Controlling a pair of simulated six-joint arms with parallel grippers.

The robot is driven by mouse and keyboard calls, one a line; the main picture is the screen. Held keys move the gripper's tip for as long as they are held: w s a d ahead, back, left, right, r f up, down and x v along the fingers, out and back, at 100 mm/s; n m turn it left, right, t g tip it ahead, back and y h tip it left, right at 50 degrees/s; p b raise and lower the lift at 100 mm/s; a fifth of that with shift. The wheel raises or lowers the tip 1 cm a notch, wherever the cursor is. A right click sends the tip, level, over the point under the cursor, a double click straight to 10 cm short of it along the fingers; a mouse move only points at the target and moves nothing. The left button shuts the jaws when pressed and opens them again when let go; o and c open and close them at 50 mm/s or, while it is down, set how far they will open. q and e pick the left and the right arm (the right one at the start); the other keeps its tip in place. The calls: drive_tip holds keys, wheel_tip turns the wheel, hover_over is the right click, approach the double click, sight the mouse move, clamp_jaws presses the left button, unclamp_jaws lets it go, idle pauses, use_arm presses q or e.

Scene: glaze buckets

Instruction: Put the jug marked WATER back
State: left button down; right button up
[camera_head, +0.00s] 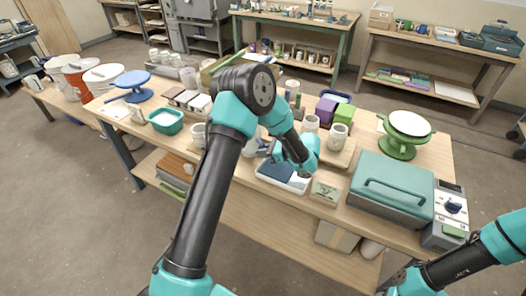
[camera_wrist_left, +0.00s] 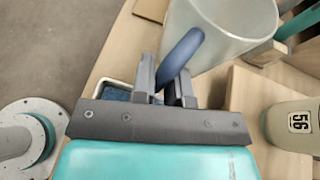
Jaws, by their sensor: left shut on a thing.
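A pale grey jug (camera_wrist_left: 235,25) with a blue handle (camera_wrist_left: 180,52) fills the top of the left wrist view. My left gripper (camera_wrist_left: 165,82) is shut on the handle, with one finger on each side of it. No WATER mark shows on the part of the jug in sight. In the head view my left gripper (camera_head: 264,149) is over the middle of the workbench (camera_head: 226,171), and my arm hides most of the jug there. My right arm shows at the lower right, but its gripper is out of view.
A white tray with a blue pad (camera_head: 283,177) lies at the bench's front edge. Pale cups (camera_head: 338,137) stand to the right, near a teal case (camera_head: 391,187) and a green stand (camera_head: 398,147). A teal basin (camera_head: 166,121) and white buckets (camera_head: 103,77) are on the left.

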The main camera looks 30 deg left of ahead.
use_arm(q)
drive_tip(key=shift+f, duration=0.45)
drive_tip(key=c, duration=1.1)
unclamp_jaws()
drive_tip(key=shift+r, duration=0.55)
drive_tip(key=v, duration=1.2)
